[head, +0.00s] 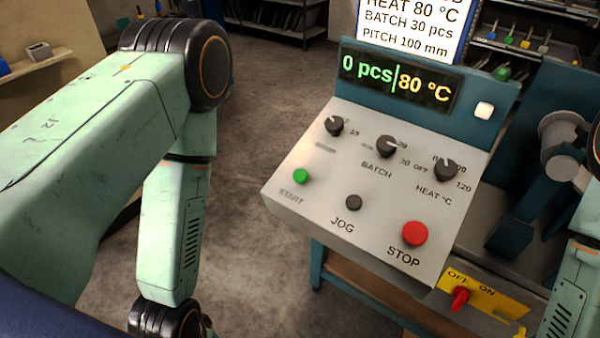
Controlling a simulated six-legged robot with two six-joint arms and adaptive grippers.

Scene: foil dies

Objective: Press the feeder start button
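The green START button (301,176) is on the left of the sloped grey control panel (290,205). Nothing touches or covers it. The display (398,82) above reads "0 pcs" and "80 °C". My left arm stands at the left of the head view, bent downward, and its gripper is outside the picture. Part of my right arm shows at the right edge, and its gripper is also outside the picture.
The panel also has a dark JOG button (353,202), a red STOP button (415,233) and BATCH (387,146) and HEAT (445,170) knobs. A red switch (460,298) on a yellow plate sits below right. Open floor (265,100) lies left of the panel.

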